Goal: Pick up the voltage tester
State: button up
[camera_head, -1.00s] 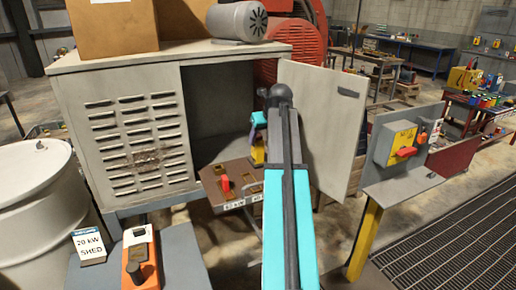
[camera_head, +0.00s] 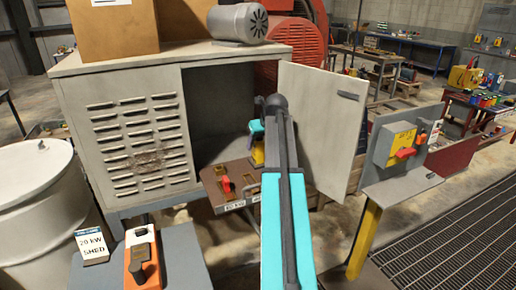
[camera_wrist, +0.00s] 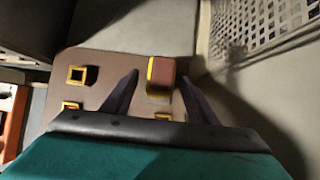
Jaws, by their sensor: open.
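I cannot tell for sure which thing is the voltage tester. An orange and white device (camera_head: 141,258) with a dark knob lies on the grey bench at lower left; a slice of orange shows at the left edge of the wrist view. My gripper (camera_wrist: 158,80) is open over the brown panel (camera_head: 211,186) at the cabinet's opening. Its dark fingers stand either side of a yellow-edged block with a reddish-brown top (camera_wrist: 160,72); whether they touch it is unclear. In the head view my arm hides part of the panel, and the gripper shows only partly.
The cabinet door (camera_head: 322,125) is open at right. A white drum (camera_head: 30,215) and a "20 kW SHED" sign (camera_head: 91,246) are at left.

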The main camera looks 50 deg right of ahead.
jog(key=shift+p+x, duration=0.35)
jog(key=shift+x, duration=0.95)
grip_shut()
jog(key=shift+r, duration=0.2)
jog(key=shift+r+b, duration=0.95)
jog(key=shift+r, duration=0.55)
jog(key=s+a+r+b, duration=0.1)
jog(key=s+a+b, duration=0.3)
jog(key=s+a, duration=0.6)
jog(key=s, duration=0.2)
jog(key=shift+s+r, duration=0.25)
jog(key=shift+r, duration=0.05)
jog(key=shift+d, duration=0.1)
